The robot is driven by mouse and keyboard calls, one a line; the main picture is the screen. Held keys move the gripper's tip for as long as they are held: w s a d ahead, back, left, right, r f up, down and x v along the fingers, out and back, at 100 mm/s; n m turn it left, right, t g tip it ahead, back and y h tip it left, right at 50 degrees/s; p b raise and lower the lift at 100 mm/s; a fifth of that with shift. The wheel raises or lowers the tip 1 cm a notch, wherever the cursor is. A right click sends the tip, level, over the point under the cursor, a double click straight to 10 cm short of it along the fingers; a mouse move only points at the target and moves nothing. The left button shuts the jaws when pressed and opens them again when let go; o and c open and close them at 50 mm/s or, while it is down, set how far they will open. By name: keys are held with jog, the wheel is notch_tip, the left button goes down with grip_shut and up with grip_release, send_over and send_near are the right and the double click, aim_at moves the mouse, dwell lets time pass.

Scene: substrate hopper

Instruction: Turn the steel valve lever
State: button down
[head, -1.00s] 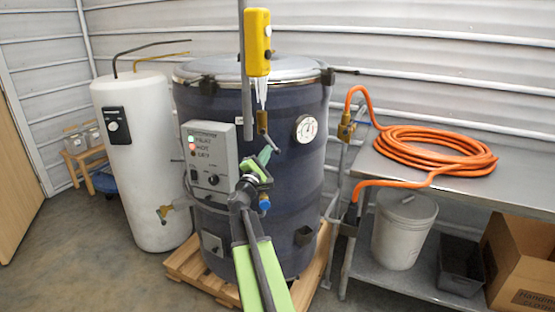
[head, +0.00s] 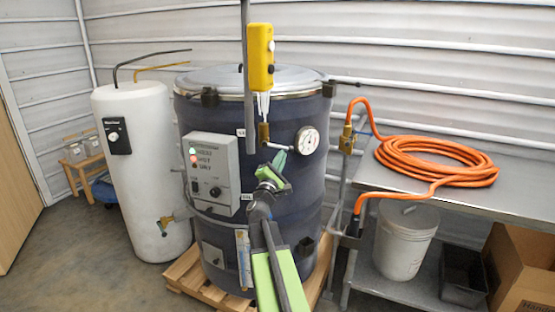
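My gripper (head: 273,170), with green and teal parts, is in front of the dark drum (head: 300,210), right of its grey control box. It hides part of the drum wall. I cannot tell whether its fingers are open or shut, or whether they touch anything. I cannot clearly make out a steel lever. A brass valve (head: 347,139) sits at the orange hose's upper end, right of the drum and apart from my gripper. Another brass valve (head: 165,224) is low on the white tank. A small brass fitting (head: 263,131) shows above my gripper.
The control box (head: 209,172) and a round gauge (head: 309,139) are on the drum. A yellow device (head: 260,57) hangs by a grey post. A coiled orange hose (head: 435,160) lies on the steel table (head: 510,197). A white bucket (head: 404,245) stands below.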

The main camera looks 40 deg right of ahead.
jog(key=shift+s+d+r+p, duration=0.25)
jog(key=shift+d+r+p, duration=0.2)
jog(key=shift+r+p, duration=0.25)
jog(key=shift+r, duration=0.15)
dwell(0.3)
